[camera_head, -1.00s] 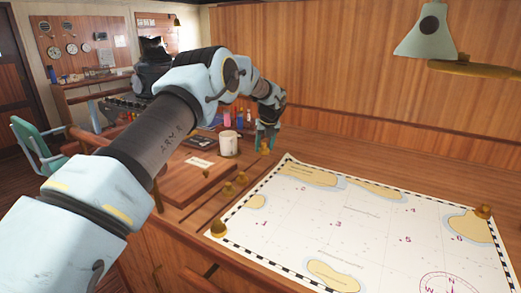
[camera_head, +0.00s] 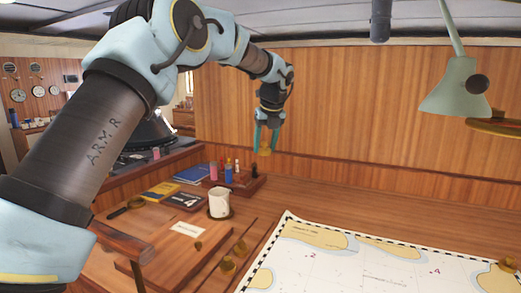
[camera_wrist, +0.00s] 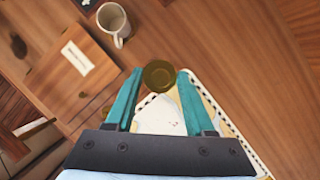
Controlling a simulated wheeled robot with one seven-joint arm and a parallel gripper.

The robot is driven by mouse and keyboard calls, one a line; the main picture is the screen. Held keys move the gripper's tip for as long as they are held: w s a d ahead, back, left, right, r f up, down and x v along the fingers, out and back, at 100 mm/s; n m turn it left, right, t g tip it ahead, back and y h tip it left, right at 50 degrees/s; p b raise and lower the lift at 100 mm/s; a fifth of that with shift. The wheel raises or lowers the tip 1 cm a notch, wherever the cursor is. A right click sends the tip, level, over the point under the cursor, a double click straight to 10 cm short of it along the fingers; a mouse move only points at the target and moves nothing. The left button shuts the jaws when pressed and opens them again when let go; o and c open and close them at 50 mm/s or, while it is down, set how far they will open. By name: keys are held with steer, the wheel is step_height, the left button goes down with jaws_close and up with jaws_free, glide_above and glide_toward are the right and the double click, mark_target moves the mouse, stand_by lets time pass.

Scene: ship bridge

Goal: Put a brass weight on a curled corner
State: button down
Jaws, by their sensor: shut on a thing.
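My gripper (camera_head: 267,136) is shut on a brass weight (camera_head: 265,151) and holds it in the air above the back of the desk. The wrist view shows the weight (camera_wrist: 159,75) between the tips of the teal fingers. The white chart (camera_head: 345,265) lies on the desk, lower and to the right of my gripper; its far left corner (camera_head: 287,216) bears no weight. Another brass weight (camera_head: 508,265) sits on the chart's far right part. Two more brass weights (camera_head: 239,248) (camera_head: 228,265) stand left of the chart. The chart's near corners are outside the head view.
A white mug (camera_head: 219,203), a rack of coloured bottles (camera_head: 237,182) and books (camera_head: 161,191) stand left on the desk. A green lamp (camera_head: 456,88) hangs at the right. The wood between mug and chart is mostly clear.

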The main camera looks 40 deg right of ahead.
mark_target(289, 221)
steer(key=shift+s+d+f+m+g+h+b, duration=0.15)
steer(key=shift+s+d+f+m+h+b, duration=0.7)
steer(key=shift+f, duration=3.45)
steer(key=shift+s+d+f+m+g+y+b, duration=0.2)
steer(key=shift+d+f+m+b, duration=1.35)
steer(key=shift+f, duration=2.75)
steer(key=shift+s+d+f+m+g+h+b, duration=0.1)
steer(key=shift+s+d+f+m+h+b, duration=0.45)
steer(key=shift+d+f+b, duration=2.6)
steer(key=a+f+p, duration=0.2)
steer(key=shift+s+a+f, duration=0.1)
steer(key=shift+a+f, duration=0.05)
steer(key=shift+a, duration=0.15)
steer(key=shift+p, duration=0.5)
steer(key=shift+f, duration=0.35)
steer(key=shift+c, duration=0.9)
jaws_free()
steer(key=shift+y, duration=0.3)
steer(key=shift+f, duration=0.1)
